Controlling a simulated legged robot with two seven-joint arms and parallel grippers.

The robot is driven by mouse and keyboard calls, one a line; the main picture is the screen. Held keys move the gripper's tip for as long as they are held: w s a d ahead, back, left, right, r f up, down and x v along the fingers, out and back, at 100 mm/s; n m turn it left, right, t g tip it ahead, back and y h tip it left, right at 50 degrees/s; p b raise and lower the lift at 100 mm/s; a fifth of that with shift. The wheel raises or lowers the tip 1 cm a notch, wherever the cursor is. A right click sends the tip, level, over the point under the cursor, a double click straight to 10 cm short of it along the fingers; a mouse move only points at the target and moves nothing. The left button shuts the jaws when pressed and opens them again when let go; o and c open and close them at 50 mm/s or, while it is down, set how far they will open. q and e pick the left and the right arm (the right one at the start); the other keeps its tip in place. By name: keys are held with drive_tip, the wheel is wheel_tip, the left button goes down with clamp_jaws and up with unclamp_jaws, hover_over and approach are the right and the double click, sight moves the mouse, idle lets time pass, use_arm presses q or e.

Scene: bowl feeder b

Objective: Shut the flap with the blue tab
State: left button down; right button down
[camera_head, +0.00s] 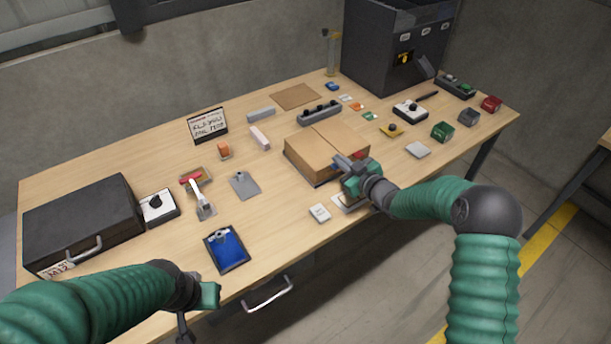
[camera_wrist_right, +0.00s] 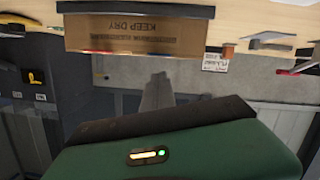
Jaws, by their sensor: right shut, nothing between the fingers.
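The brown cardboard box (camera_head: 308,151) sits on the workbench right of centre. Its top shows as two panels with a seam between them, and both look about flat. The wrist view shows the box's side (camera_wrist_right: 135,32) upside down, with "KEEP DRY" print and thin red and blue bits along its top edge. I cannot tell for sure which is the blue tab. My right gripper (camera_head: 340,163) is shut and empty at the box's near right side; its fingers also show in the wrist view (camera_wrist_right: 157,92). It partly hides that side. My left gripper (camera_head: 195,318) hangs at the bench's front edge, far from the box.
A dark bin (camera_head: 385,50) stands behind.

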drive_tip(key=shift+w+d+f+b, duration=0.15)
drive_tip(key=shift+d+f+b, duration=0.1)
drive_tip(key=shift+f, duration=0.3)
drive_tip(key=shift+w+d+f+b, duration=0.1)
drive_tip(key=shift+d+f+b, duration=0.1)
drive_tip(key=shift+f, duration=0.3)
drive_tip(key=shift+f, duration=0.15)
